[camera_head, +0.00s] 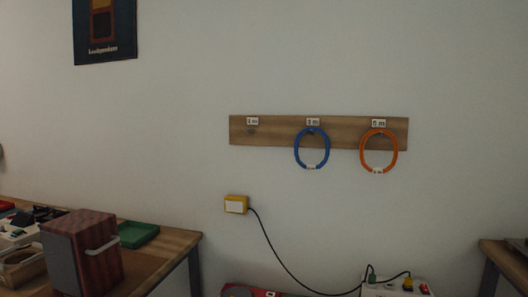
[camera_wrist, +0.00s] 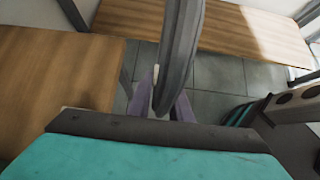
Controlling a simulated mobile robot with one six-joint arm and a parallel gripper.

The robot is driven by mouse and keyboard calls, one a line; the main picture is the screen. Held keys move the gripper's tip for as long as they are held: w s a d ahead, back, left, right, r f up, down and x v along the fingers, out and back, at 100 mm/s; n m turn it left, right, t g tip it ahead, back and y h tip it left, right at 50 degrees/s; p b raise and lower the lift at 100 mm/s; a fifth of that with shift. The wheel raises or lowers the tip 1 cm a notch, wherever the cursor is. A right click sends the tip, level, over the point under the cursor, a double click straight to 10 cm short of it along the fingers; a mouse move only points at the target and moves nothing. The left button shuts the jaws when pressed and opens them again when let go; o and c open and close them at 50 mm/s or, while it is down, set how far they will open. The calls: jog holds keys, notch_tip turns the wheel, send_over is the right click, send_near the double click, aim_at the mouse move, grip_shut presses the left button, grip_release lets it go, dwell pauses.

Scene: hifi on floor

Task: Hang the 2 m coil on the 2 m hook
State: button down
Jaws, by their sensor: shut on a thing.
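In the wrist view my gripper (camera_wrist: 168,98), with purple fingers, is shut on a dark grey coil (camera_wrist: 183,45). The coil shows edge-on as a thick band rising from between the fingers past the top of the picture. Its tag cannot be read. In the head view a wooden hook board (camera_head: 270,141) is fixed to the wall. Its left hook (camera_head: 251,131) is bare, under a small label (camera_head: 252,121) too blurred to read surely. My gripper and the grey coil are not in the head view.
A blue coil (camera_head: 298,152) hangs on the middle hook and an orange coil (camera_head: 394,152) on the right one. A yellow box (camera_head: 236,204) with a black cable is on the wall below. A cluttered workbench (camera_head: 180,243) stands at left. The wall before the board looks clear.

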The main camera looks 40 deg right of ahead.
jog(key=w+a+r+n+t+h, duration=0.1)
jog(key=w+a+r+n+t, duration=0.35)
jog(key=w, duration=0.75)
jog(key=w+a+r+n+t+h, duration=0.1)
jog(key=w+a+r+n, duration=0.5)
jog(key=w, duration=0.6)
jog(key=w+a+r+n+t+h, duration=0.15)
jog(key=w+a+r+t, duration=0.35)
jog(key=w, duration=0.7)
jog(key=w+a+r+n+t+y, duration=0.1)
jog(key=w+a+r+n, duration=0.25)
jog(key=w+a, duration=0.4)
jog(key=w+a+r+n+t+y, duration=0.1)
jog(key=w+a+r+n+t, duration=0.2)
jog(key=a, duration=0.8)
jog(key=w+a+r+n+y, duration=0.1)
jog(key=a+r+n, duration=0.1)
jog(key=a, duration=0.5)
jog(key=w+a+r+n+y, duration=0.2)
jog(key=a+r, duration=0.3)
jog(key=a, duration=0.1)
jog(key=w+a+r+n+t+y, duration=0.1)
jog(key=w+a+r+n, duration=0.1)
jog(key=a, duration=0.5)
jog(key=shift+a+r, duration=0.35)
jog(key=shift+r, duration=0.55)
jog(key=shift+w+y, duration=0.1)
jog(key=shift+y, duration=0.15)
